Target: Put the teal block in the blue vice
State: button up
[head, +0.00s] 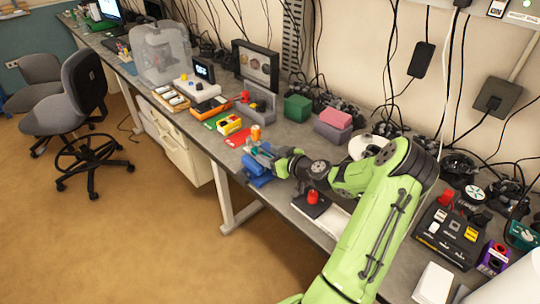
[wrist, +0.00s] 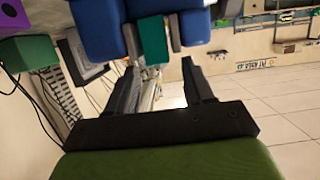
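The blue vice (head: 258,172) stands at the front edge of the bench; its blue body (wrist: 97,30) fills the top of the wrist view. In the head view my gripper (head: 272,158) is right beside the vice.
An orange cylinder (head: 256,132) stands close behind the vice. A green box (head: 298,107) and a pink block (head: 336,118) are behind. A red-topped item (head: 312,197) sits under my arm.

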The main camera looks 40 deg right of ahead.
jog(key=v, duration=1.2)
jog(key=w+a+r+n+g+y, duration=0.15)
jog(key=a+g, duration=0.25)
jog(key=a, duration=0.6)
jog(key=w+a+n+g+y, duration=0.15)
jog(key=a+g, duration=0.25)
jog(key=a, duration=0.6)
jog(key=s+a+r+m+h, duration=0.1)
jog(key=s+a+r, duration=0.2)
jog(key=s, duration=0.2)
jog(key=s+a+r+m+h, duration=0.1)
jog(key=s+a+r, duration=0.2)
jog(key=s, duration=0.3)
jog(key=s+a+r+m+g+h, duration=0.1)
jog(key=s+a+r, duration=0.2)
jog(key=s, duration=0.3)
jog(key=shift+s+a+b, duration=0.25)
jog(key=shift+a+b, duration=0.05)
jog(key=shift+a, duration=0.5)
